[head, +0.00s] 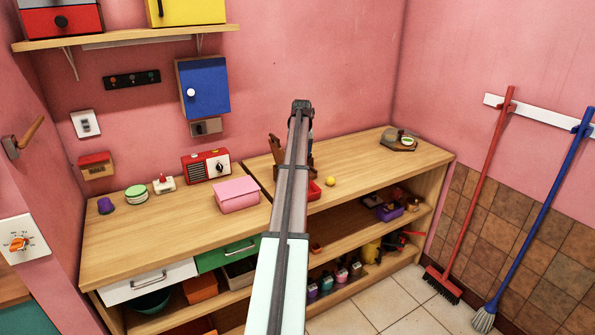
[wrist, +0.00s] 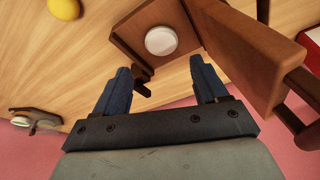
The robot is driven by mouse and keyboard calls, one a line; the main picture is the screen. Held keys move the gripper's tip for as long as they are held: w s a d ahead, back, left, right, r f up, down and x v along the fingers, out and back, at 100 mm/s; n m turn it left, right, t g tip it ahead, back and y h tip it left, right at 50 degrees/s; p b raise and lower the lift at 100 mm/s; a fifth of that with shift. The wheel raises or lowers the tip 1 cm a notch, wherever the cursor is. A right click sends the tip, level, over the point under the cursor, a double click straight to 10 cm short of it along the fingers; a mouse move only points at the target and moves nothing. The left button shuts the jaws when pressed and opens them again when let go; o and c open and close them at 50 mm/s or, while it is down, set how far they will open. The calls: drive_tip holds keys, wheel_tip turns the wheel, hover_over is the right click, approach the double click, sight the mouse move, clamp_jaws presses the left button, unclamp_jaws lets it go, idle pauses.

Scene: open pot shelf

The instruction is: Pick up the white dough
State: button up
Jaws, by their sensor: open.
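The white dough (wrist: 161,41), a round white disc, lies on a square brown wooden plate (wrist: 128,35) in the wrist view. My gripper (wrist: 161,70) is open, with its two blue-grey fingers apart and nothing between them. In the picture the dough shows just beyond the fingertips, between their lines; the height gap is unclear. A brown wooden upright part (wrist: 238,60) rises beside the plate, close to the right finger. In the head view my arm hides the dough and gripper; part of a brown wooden item (head: 276,150) shows beside it.
A yellow ball (head: 331,181) and a red container (head: 314,190) stand near the arm on the wooden counter (head: 370,155). A pink box (head: 237,194) is to the left. A dark tray (head: 386,141) with items sits at the right. Counter between ball and tray is clear.

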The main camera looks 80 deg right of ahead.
drive_tip(key=shift+x, duration=4.75)
drive_tip(key=shift+w, duration=0.15)
drive_tip(key=c, duration=0.9)
drive_tip(key=shift+r, duration=0.1)
